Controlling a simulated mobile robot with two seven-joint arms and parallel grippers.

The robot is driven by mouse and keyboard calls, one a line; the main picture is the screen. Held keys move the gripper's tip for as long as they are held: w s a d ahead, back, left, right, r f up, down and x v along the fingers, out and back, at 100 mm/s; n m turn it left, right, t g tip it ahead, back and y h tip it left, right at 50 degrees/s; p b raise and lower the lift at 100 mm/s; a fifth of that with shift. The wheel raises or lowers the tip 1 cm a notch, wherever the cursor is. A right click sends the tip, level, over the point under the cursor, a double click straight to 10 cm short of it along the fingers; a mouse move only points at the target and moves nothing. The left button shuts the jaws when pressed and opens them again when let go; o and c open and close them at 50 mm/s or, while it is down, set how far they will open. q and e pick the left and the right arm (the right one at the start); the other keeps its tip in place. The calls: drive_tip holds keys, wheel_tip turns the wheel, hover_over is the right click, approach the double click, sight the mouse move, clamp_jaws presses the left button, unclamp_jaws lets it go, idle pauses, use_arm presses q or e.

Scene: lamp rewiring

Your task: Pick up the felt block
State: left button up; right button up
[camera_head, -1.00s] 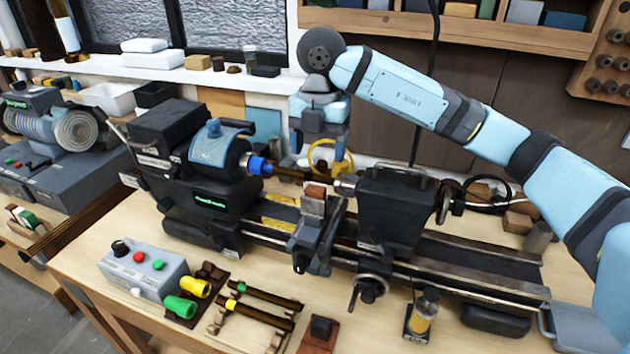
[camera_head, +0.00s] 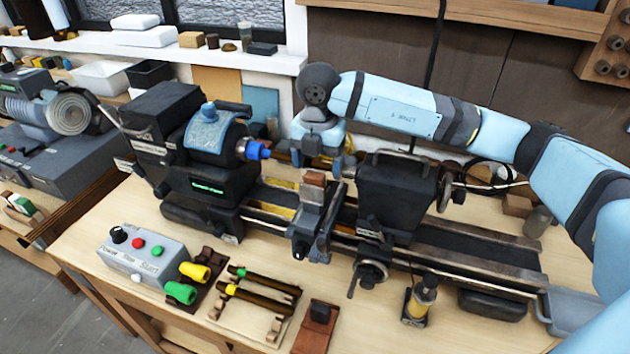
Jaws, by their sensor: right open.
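A small dark block (camera_head: 320,312) sits on a red-brown pad at the front edge of the bench. It looks most like the felt block, but I cannot tell its material. A brown block (camera_head: 315,179) sits on top of the lathe's carriage. My right gripper (camera_head: 322,165) points down over the lathe, just behind that brown block, with its fingers apart. I see nothing between the fingers, though the carriage partly hides the space below them. The right gripper is well behind and above the dark block. My left gripper is out of view.
The lathe headstock (camera_head: 205,165) with a blue-tipped chuck stands left of the gripper, and the tailstock (camera_head: 395,195) stands right. A control box (camera_head: 140,258), dark rods on a rack (camera_head: 255,295) and a small bottle (camera_head: 425,295) stand along the front.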

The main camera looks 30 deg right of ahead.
sight(317, 171)
wheel_tip(317, 171, down, 4)
drive_tip(key=shift+a+f+p, duration=0.1)
drive_tip(key=shift+p, duration=0.45)
drive_tip(key=c, duration=1)
